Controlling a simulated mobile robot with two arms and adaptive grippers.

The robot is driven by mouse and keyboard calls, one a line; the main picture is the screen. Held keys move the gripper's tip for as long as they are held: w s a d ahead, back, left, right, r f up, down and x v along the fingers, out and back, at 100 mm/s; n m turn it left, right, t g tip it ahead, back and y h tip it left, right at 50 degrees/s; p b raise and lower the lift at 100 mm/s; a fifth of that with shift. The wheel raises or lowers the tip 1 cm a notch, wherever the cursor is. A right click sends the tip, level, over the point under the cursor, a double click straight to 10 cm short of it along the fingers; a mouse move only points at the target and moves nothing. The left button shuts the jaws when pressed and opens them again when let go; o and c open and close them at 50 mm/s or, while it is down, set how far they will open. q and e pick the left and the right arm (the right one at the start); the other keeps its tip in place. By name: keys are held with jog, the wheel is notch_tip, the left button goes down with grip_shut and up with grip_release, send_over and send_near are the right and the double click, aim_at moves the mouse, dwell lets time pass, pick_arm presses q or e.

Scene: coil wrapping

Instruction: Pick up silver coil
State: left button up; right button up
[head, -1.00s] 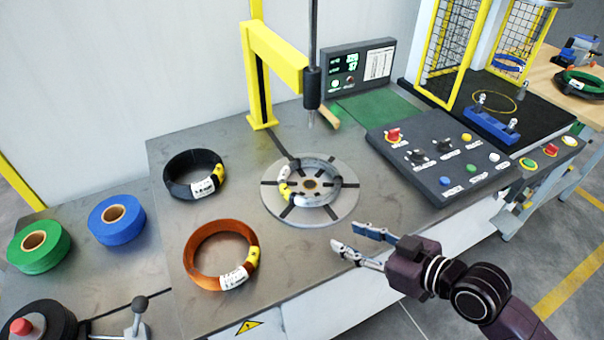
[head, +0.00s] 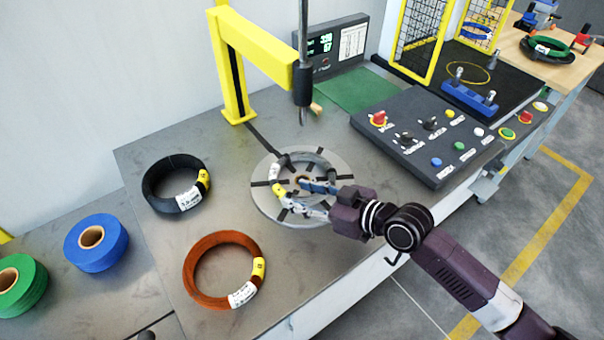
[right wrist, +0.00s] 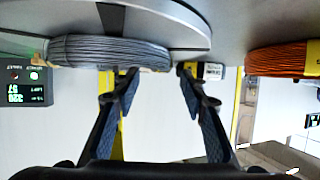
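The silver coil (head: 320,163) lies flat on the round turntable (head: 258,188) and carries white and yellow labels. My right gripper (head: 295,195) is open, its two fingers apart and empty, over the near part of the turntable. From the head view, its fingers and hand cover part of the coil's near side. In the right wrist view the picture is inverted, and the grey coil (right wrist: 110,52) shows at the upper left, close to the left fingertip. I cannot tell whether they touch. My left gripper is not in view.
A black coil (head: 160,200) and an orange coil (head: 190,272) lie left of the turntable. Blue (head: 96,245) and green (head: 20,288) tape rolls stand farther left. A yellow post (head: 232,75) with a hanging dark rod (head: 303,75) rises behind. A button panel (head: 420,140) is at right.

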aim_at(287, 192)
jog(key=shift+w+a+f, duration=0.1)
jog(key=shift+w+a, duration=0.15)
jog(key=shift+a, duration=0.1)
jog(key=p+x, duration=0.1)
jog(key=x, duration=0.3)
jog(key=shift+s+f, duration=0.1)
jog(key=shift+f, duration=0.05)
jog(key=shift+w+a+f+p, duration=0.2)
jog(key=shift+a+p, duration=0.05)
jog(key=shift+p, duration=0.05)
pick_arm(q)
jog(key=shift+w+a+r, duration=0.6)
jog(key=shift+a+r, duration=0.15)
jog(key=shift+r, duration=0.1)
pick_arm(e)
jog(key=shift+c, duration=0.8)
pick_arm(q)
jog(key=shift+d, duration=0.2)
pick_arm(e)
grip_shut()
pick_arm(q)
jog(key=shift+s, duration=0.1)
pick_arm(e)
jog(key=shift+r, duration=0.2)
